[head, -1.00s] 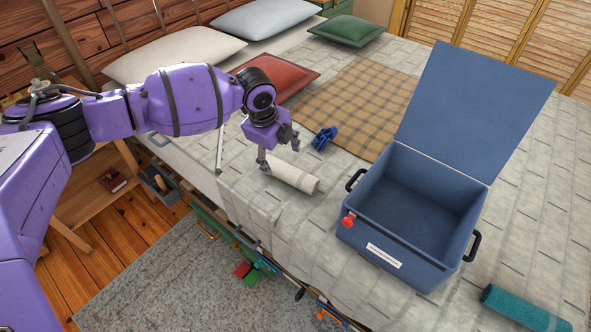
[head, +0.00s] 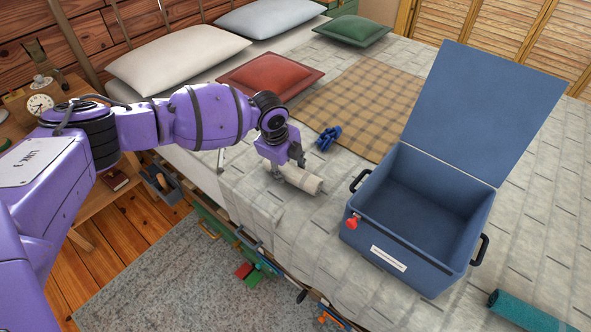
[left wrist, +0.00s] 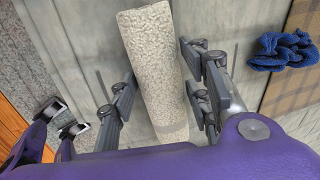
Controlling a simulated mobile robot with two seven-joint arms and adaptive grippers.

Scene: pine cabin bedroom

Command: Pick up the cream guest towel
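The cream guest towel (head: 305,181) is a rolled cylinder lying on the bed, left of the blue box. In the left wrist view the towel (left wrist: 154,62) runs lengthwise between the fingers. My left gripper (head: 288,168) is down at the towel's far-left end, its fingers open on either side of the roll. In the left wrist view the left gripper (left wrist: 160,95) shows a small gap at the left finger; the right finger is very close to the towel, and contact there is unclear. My right gripper is out of view.
An open blue box (head: 415,215) with a raised lid stands right of the towel. A dark blue knotted cloth (head: 327,138) lies just beyond it; a teal roll (head: 527,312) lies at lower right. Pillows and a plaid blanket (head: 370,105) lie farther back.

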